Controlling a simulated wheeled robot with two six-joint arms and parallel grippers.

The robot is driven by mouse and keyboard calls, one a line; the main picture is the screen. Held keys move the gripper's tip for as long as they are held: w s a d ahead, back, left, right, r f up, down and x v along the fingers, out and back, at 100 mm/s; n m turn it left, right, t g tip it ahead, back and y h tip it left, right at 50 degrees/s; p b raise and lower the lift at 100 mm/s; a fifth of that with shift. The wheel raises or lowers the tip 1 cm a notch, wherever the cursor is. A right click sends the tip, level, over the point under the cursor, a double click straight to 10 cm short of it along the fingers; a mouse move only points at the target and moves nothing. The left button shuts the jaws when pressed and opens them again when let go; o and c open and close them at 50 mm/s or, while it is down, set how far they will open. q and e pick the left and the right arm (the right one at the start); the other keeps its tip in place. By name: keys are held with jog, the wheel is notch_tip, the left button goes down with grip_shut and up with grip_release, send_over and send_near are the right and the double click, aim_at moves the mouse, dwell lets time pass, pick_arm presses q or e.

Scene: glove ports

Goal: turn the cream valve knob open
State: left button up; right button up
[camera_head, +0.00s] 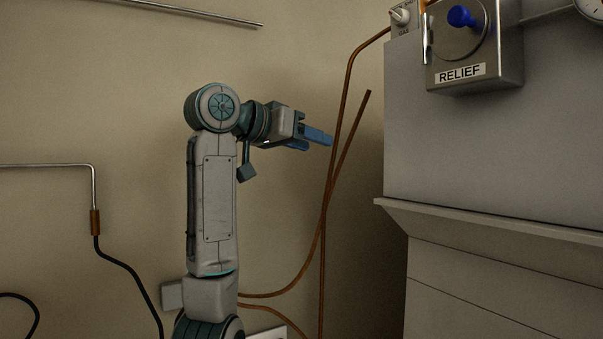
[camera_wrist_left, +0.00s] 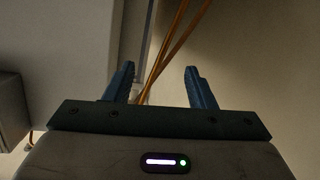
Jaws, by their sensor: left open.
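The cream valve knob (camera_head: 401,16) sits on a small plate marked GAS at the top of the head view, on the upper left corner of the grey cabinet. Its plate is cut off by the frame's top edge. My left gripper (camera_head: 318,142) is lower and to the left of the knob, well apart from it, with blue fingers pointing right. In the left wrist view the two fingers (camera_wrist_left: 159,69) stand apart with nothing held between them. I cannot make out the knob in that view. My right gripper is in neither view.
A metal RELIEF box (camera_head: 474,50) with a blue knob (camera_head: 461,16) is mounted right of the cream knob. Copper pipes (camera_head: 346,90) run up the wall between my gripper and the grey cabinet (camera_head: 470,150). A ledge (camera_head: 490,222) juts out below.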

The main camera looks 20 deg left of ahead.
pick_arm(q)
notch_tip(320, 180, down, 6)
jog(key=w, duration=0.1)
jog(key=shift+w+a+n+y, duration=0.25)
jog(key=shift+w+n+y, duration=0.05)
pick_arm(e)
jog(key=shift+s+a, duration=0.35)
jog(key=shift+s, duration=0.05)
